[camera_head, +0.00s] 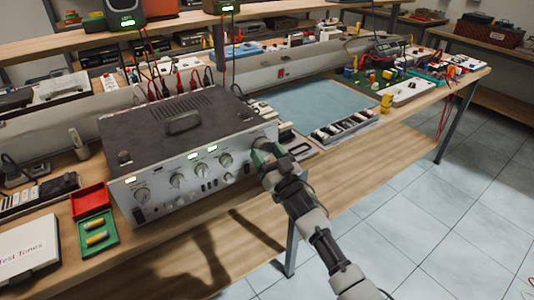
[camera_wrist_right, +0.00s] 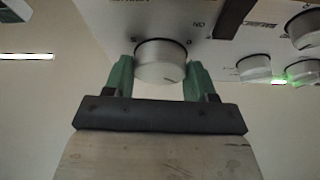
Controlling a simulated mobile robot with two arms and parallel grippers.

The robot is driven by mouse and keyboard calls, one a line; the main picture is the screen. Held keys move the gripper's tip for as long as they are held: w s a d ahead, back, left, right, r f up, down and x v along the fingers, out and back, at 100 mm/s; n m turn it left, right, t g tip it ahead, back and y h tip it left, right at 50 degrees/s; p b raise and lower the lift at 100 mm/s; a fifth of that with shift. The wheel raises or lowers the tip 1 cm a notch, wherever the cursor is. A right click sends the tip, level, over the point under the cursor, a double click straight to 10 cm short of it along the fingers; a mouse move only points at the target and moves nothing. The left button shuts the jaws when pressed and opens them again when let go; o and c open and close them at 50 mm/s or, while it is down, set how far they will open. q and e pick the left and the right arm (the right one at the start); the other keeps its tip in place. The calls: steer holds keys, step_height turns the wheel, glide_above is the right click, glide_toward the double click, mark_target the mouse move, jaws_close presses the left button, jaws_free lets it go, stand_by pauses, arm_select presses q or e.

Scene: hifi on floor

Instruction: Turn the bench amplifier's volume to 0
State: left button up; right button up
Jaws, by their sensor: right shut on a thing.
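The bench amplifier (camera_head: 185,140) is a grey box with a dark top, standing on the wooden bench. Its front panel carries several round knobs and small lit displays. My right gripper (camera_head: 262,156) is at the right end of that panel, its green fingers around a knob. In the right wrist view the large silver volume knob (camera_wrist_right: 161,62) sits between the two green fingers (camera_wrist_right: 160,80), which are shut on it. A small dark mark shows on the knob's lower right rim. The scale lettering around it is too small to read. My left gripper is out of view.
A red tray (camera_head: 90,202) and a green tray with yellow cylinders (camera_head: 97,236) stand left of the amplifier. A "Test Tones" box (camera_head: 30,248) lies at far left. Leads rise behind the amplifier. A blue mat (camera_head: 310,103) lies to the right. Tiled floor in front is clear.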

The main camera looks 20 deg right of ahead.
steer(key=shift+n, duration=0.4)
steer(key=n+y, duration=0.3)
steer(key=n, duration=0.2)
steer(key=shift+d+g, duration=0.1)
steer(key=shift+g, duration=0.3)
steer(key=n+g+y, duration=0.1)
steer(key=n, duration=0.2)
steer(key=n+g+y+p, duration=0.1)
steer(key=n, duration=0.2)
steer(key=shift+d+r, duration=0.1)
steer(key=shift+r, duration=0.05)
steer(key=n+g+y+p, duration=0.1)
steer(key=n+g, duration=0.1)
steer(key=n, duration=0.2)
steer(key=shift+d+r+n, duration=0.1)
steer(key=shift+n, duration=0.3)
steer(key=shift+w+n+g+p, duration=0.1)
steer(key=shift+n+g+p, duration=0.5)
steer(key=shift+n, duration=0.6)
steer(key=shift+n+g+p, duration=0.4)
steer(key=shift+n+p, duration=0.25)
steer(key=shift+n, duration=0.55)
steer(key=o, duration=0.9)
